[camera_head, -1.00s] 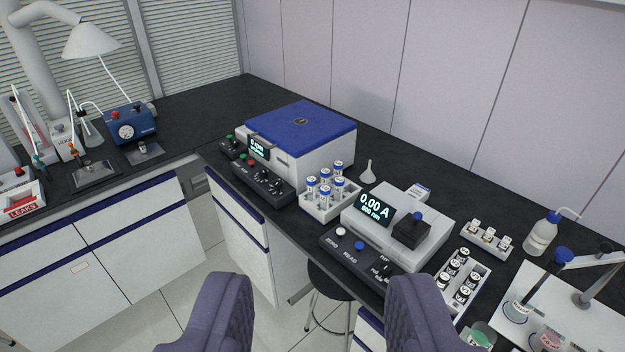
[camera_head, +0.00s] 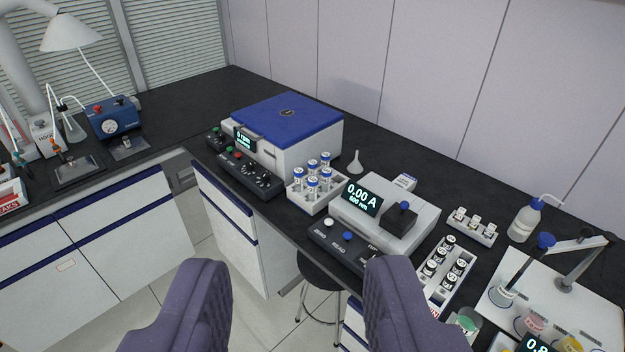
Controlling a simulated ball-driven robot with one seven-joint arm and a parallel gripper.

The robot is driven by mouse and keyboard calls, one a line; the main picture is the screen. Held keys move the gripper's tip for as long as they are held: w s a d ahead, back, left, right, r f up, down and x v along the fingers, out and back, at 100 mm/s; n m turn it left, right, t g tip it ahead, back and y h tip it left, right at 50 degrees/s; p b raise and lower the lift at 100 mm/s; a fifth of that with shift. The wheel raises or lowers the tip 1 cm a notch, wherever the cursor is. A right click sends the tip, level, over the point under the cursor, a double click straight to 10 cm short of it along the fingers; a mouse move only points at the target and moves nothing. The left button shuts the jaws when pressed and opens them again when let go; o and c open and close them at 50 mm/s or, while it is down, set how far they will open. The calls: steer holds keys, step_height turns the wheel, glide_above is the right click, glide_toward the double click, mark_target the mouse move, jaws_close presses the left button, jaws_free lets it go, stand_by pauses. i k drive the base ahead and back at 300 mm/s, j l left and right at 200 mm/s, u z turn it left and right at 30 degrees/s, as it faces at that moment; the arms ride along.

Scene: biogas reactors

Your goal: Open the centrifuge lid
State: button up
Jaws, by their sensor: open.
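The centrifuge (camera_head: 300,157) is a white box on the black bench, a little above the middle of the view. Its blue lid (camera_head: 289,117) lies flat and closed on top. A small display reading 0 rpm (camera_head: 244,139) is on its front left. A control panel (camera_head: 243,171) with knobs and red and green buttons lies in front of it. My gripper (camera_head: 295,310) is open and empty, its two purple fingers spread at the bottom of the view. It is in front of the bench, well apart from the centrifuge.
A rack of blue-capped tubes (camera_head: 313,193) stands right of the centrifuge, with a small funnel (camera_head: 356,163) behind. A photometer (camera_head: 398,227) reading 0.00 A stands further right, then a vial rack (camera_head: 447,271). A stool (camera_head: 321,270) is under the bench edge.

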mark_target(284, 119)
steer(key=i+j+u, duration=0.2)
steer(key=i, duration=0.35)
steer(key=i+l+u, duration=0.2)
steer(key=i, duration=0.35)
steer(key=i+u, duration=0.2)
steer(key=i, duration=0.4)
steer(key=i+l+u, duration=0.2)
steer(key=i, duration=0.35)
